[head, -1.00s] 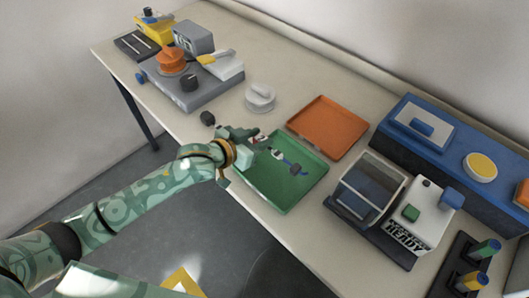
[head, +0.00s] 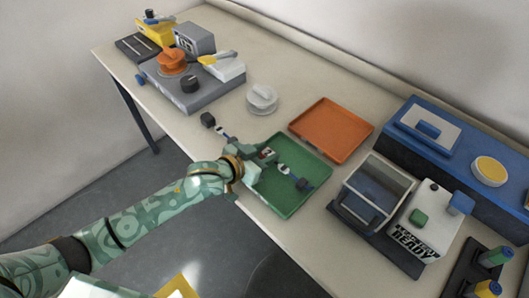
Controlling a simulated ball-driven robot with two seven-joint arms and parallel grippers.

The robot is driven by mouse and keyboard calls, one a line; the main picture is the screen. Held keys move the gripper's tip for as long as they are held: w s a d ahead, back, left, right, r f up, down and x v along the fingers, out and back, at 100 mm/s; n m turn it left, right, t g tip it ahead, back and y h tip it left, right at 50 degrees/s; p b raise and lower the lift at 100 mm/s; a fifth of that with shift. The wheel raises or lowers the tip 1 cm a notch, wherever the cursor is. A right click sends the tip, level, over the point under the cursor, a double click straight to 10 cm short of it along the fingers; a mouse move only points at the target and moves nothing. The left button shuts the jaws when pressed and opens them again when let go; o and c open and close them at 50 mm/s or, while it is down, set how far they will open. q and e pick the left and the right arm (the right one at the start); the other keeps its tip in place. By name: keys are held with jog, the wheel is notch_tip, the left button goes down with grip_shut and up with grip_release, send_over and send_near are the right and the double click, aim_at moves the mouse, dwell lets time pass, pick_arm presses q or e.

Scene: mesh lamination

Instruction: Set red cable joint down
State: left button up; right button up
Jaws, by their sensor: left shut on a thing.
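My left gripper (head: 265,156) reaches in from the left, low over the upper left part of the green tray (head: 290,205). It is shut on the red cable joint (head: 267,151), of which only a small red bit shows between the fingers. The fingers hide whether these parts join the red joint. My right gripper is not in view.
An orange tray (head: 331,131) and a white round dial-like thing (head: 262,99) stand behind the green tray. A clear-lidded box (head: 374,193) and a white device (head: 425,221) stand to the right. A grey machine (head: 190,86) is at the upper left.

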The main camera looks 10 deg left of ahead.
pick_arm(q)
jog(key=shift+s+f, duration=0.35)
jog(key=shift+f, duration=0.35)
jog(key=o, duration=1)
jog(key=shift+f, duration=0.15)
jog(key=shift+o, duration=0.2)
jog(key=shift+w+r, duration=0.1)
jog(key=shift+r, duration=0.3)
jog(key=p+v, duration=0.1)
jog(key=v, duration=0.3)
jog(key=p+v, duration=0.2)
jog(key=v, duration=0.2)
jog(key=r+p+v, duration=0.1)
jog(key=v, duration=0.3)
jog(key=shift+w, duration=0.25)
